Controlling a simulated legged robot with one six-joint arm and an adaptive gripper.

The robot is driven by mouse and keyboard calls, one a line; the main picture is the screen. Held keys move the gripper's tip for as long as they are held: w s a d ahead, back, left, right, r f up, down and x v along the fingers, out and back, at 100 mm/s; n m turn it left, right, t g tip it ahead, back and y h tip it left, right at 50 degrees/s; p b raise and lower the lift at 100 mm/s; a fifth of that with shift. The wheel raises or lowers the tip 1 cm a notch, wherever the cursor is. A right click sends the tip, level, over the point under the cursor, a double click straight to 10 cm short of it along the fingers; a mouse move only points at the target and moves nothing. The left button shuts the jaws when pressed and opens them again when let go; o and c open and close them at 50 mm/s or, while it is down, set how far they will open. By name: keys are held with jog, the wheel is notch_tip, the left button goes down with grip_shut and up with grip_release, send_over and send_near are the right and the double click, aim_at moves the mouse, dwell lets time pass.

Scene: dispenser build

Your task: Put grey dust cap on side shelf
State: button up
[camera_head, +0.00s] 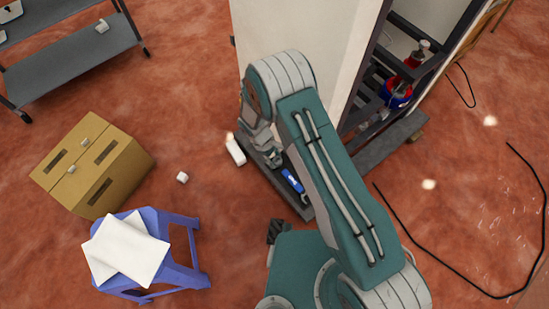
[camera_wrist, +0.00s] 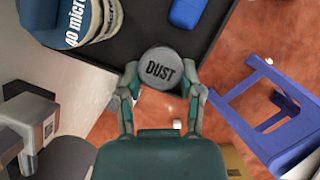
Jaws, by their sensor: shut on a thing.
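The grey dust cap (camera_wrist: 160,70), a round disc marked "DUST", is between the fingertips of my gripper (camera_wrist: 160,84) in the wrist view. The fingers are shut on its sides. A dark side shelf (camera_wrist: 137,36) lies behind and below the cap in that view. In the head view my gripper (camera_head: 272,158) hangs over the same dark shelf (camera_head: 305,211) beside the white cabinet, and the cap cannot be made out. I cannot tell the height of the cap above the shelf.
A roll marked "40 micr" (camera_wrist: 82,22) and a blue item (camera_wrist: 186,12) occupy the shelf; bare surface lies between them. The white cabinet (camera_head: 300,30) stands alongside. A blue stool (camera_head: 180,220) and cardboard box (camera_head: 125,160) stand left on the red floor.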

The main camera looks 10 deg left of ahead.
jog(key=o, duration=0.8)
jog(key=shift+f, duration=0.1)
jog(key=shift+c, duration=0.2)
jog(key=v, duration=1.2)
